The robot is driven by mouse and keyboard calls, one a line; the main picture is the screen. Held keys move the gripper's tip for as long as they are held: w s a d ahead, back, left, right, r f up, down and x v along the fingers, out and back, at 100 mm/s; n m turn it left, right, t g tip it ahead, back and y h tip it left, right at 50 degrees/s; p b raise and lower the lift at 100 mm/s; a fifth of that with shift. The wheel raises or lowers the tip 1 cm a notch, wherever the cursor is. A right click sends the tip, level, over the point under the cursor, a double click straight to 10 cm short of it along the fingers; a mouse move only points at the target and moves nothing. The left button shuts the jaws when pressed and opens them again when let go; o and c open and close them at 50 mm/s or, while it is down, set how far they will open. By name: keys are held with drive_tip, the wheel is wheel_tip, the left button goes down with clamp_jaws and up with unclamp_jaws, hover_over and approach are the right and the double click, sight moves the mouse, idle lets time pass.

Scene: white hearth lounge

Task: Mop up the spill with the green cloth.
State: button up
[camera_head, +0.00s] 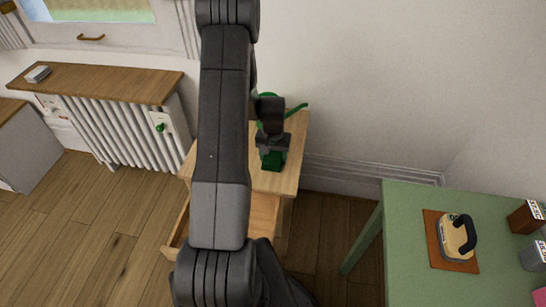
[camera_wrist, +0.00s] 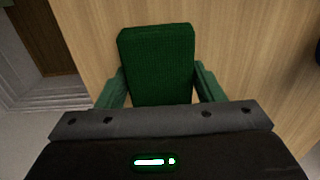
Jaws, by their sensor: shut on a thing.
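The green cloth (camera_wrist: 157,62) is a dark green, folded, block-like pad in the wrist view. It also shows in the head view (camera_head: 272,162) at the tip of my arm. My gripper (camera_wrist: 160,88) is shut on the cloth, with one finger on each side of it. The cloth is over the light wooden top of a small cabinet (camera_head: 290,178); I cannot tell whether it touches the wood. I see no spill; my arm hides part of the cabinet top.
A drawer (camera_head: 178,228) stands open at the cabinet's front. A green object (camera_head: 297,108) is partly hidden at its back. At right, a green table (camera_head: 408,225) holds a handled tool (camera_head: 453,238) on a brown board. A radiator (camera_head: 125,130) stands left. The wall is close behind.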

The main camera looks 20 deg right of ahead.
drive_tip(key=shift+s+d+r, duration=0.15)
drive_tip(key=shift+d+r, duration=0.15)
wheel_tip(320, 180, up, 2)
drive_tip(key=shift+a+r+p, duration=0.1)
drive_tip(key=shift+r+p, duration=0.15)
drive_tip(key=shift+p, duration=0.6)
drive_tip(key=shift+r+p, duration=1.15)
drive_tip(key=shift+r, duration=1.15)
